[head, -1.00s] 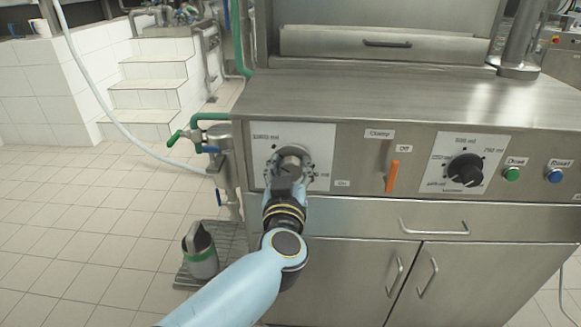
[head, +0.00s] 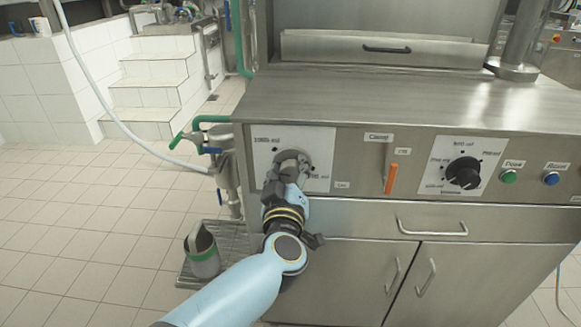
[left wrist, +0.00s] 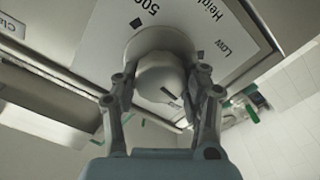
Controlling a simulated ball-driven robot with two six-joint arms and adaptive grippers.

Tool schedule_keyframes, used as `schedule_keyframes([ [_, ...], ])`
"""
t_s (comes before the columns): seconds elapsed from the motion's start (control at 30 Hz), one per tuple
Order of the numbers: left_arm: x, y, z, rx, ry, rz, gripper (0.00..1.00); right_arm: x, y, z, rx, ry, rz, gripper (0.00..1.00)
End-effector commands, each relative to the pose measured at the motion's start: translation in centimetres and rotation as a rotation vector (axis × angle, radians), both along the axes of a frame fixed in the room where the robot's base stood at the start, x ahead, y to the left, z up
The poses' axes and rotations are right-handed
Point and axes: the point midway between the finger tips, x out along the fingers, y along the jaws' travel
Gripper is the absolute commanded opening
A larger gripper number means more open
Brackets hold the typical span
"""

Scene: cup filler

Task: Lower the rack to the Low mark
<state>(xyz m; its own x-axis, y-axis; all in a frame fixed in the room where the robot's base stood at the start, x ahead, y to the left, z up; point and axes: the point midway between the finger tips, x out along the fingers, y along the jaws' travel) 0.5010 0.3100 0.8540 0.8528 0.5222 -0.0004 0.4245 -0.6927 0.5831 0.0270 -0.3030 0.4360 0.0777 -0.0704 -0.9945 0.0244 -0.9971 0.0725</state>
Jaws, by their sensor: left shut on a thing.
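A grey round knob (head: 296,156) sits on a white dial plate (head: 264,150) at the left end of the steel machine's front. My left gripper (head: 288,170) is shut on the knob from the front, its wrist turned at an angle. In the left wrist view the rounded knob (left wrist: 163,72) lies between the two fingers of my left gripper (left wrist: 163,86). The plate (left wrist: 222,22) there reads "Height", "Low" and "500", upside down or tilted. The knob's pointer is hard to make out. I cannot identify the rack. My right gripper is out of view.
An orange lever (head: 391,178), a black dial (head: 464,173), a green button (head: 509,177) and a blue button (head: 551,178) are to the right. A green-handled tap (head: 187,137) and a jug (head: 202,255) stand left.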

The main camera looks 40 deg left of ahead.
Motion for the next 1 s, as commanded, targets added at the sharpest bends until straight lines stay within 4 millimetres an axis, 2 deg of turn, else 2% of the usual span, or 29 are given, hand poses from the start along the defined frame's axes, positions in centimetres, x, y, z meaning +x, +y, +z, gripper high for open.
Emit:
schedule_keyframes([
  [0.6,-0.1,0.2,-0.3,-0.496,-0.303,0.001,0.11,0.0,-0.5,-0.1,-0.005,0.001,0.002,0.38],
  [1.0,-0.2,0.2,-0.5,-0.734,-0.449,0.003,0.11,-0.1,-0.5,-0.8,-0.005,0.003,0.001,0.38],
])
